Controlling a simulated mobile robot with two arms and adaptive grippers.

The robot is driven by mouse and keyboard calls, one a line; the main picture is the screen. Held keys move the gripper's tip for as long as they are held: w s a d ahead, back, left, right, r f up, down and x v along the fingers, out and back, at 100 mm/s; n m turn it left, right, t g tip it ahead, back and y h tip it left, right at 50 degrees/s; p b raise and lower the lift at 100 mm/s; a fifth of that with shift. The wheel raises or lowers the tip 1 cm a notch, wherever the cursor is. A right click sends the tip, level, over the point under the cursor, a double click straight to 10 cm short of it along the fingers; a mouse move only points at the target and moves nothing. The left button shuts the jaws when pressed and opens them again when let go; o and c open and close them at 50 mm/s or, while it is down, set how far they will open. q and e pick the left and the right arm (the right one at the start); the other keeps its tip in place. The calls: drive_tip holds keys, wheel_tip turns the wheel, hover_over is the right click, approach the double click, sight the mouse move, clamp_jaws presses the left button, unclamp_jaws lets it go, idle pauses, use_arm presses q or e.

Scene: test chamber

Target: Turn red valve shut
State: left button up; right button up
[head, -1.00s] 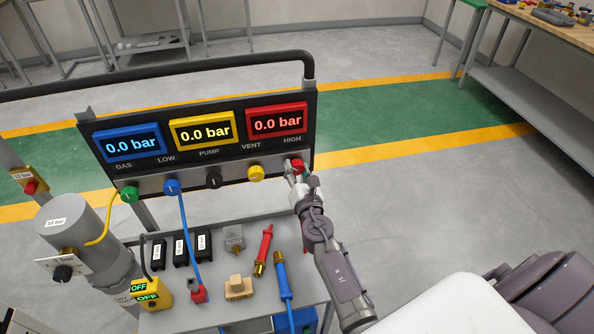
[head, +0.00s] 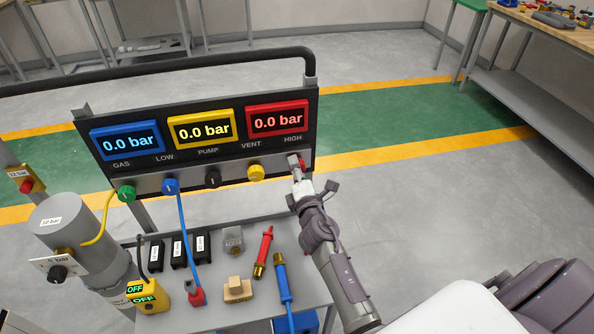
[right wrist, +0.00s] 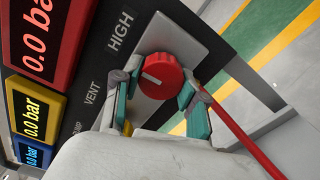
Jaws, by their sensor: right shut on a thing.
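The red valve (right wrist: 160,76) is a round knob with a white line on it, under the HIGH label on the panel. In the head view only a bit of the red valve (head: 302,164) shows, mostly hidden by my right gripper (head: 295,163) at the panel's right end. In the right wrist view the fingers of my right gripper (right wrist: 157,86) are on either side of the knob, shut on it. The white line slants slightly from level. The red display (head: 278,119) above reads 0.0 bar. My left gripper is not in view.
Yellow (head: 256,173), black (head: 212,179), blue (head: 170,186) and green (head: 127,193) knobs line the panel to the left. A cart top (head: 215,263) below holds red and blue probes, black blocks and a yellow OFF box. A grey cylinder (head: 75,235) stands at left.

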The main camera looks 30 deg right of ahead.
drive_tip(key=shift+m, duration=0.4)
drive_tip(key=o, duration=1.1)
drive_tip(key=shift+o, duration=0.2)
drive_tip(key=shift+s, duration=0.15)
drive_tip(key=v, duration=0.7)
drive_tip(key=shift+s, duration=0.15)
